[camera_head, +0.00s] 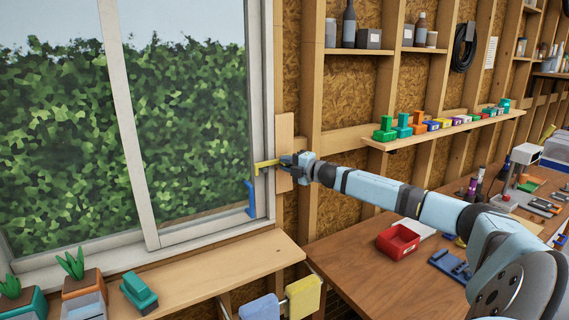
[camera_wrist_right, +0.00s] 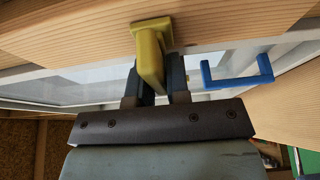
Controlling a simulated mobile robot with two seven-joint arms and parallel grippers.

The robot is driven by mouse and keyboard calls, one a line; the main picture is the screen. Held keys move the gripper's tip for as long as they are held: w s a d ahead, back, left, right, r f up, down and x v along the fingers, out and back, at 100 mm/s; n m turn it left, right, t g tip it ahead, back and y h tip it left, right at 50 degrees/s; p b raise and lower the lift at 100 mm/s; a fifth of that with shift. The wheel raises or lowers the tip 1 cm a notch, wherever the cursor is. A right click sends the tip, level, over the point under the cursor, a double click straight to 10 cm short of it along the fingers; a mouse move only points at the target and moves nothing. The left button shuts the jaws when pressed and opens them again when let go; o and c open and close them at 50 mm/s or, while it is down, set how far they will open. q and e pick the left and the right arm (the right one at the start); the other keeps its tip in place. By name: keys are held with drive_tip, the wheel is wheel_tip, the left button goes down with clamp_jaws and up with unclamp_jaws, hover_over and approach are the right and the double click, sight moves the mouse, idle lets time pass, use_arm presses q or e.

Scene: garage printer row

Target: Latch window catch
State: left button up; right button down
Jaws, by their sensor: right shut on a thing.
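The yellow window catch (camera_head: 266,163) sits at the right edge of the white-framed window (camera_head: 130,150), in front of a pale wooden board (camera_head: 285,128). It lies roughly level, and its left end reaches over the white frame. My right gripper (camera_head: 287,162) is shut on the catch from the right, hiding part of it. In the right wrist view the yellow catch (camera_wrist_right: 150,60) stands between the two dark fingers of my right gripper (camera_wrist_right: 156,82). A blue handle (camera_head: 250,198) is on the frame below the catch; it also shows in the wrist view (camera_wrist_right: 237,70). My left gripper is not in view.
A wooden sill (camera_head: 215,268) with planters and a teal block (camera_head: 139,290) runs below the window. A workbench (camera_head: 360,270) with a red bin (camera_head: 397,241) stands at the right. A shelf (camera_head: 440,133) of small coloured parts is above my right arm.

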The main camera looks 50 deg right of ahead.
drive_tip(key=shift+d+r, duration=0.1)
drive_tip(key=shift+r, duration=0.2)
drive_tip(key=c, duration=1.2)
unclamp_jaws()
drive_tip(key=shift+w, duration=0.1)
drive_tip(key=shift+o, duration=0.2)
drive_tip(key=shift+f, duration=0.2)
drive_tip(key=shift+f, duration=0.1)
drive_tip(key=shift+s+f+b, duration=0.2)
drive_tip(key=shift+s+b, duration=0.15)
drive_tip(key=shift+s, duration=0.15)
drive_tip(key=s+d, duration=0.1)
drive_tip(key=s, duration=1.1)
drive_tip(key=shift+s+r, duration=0.35)
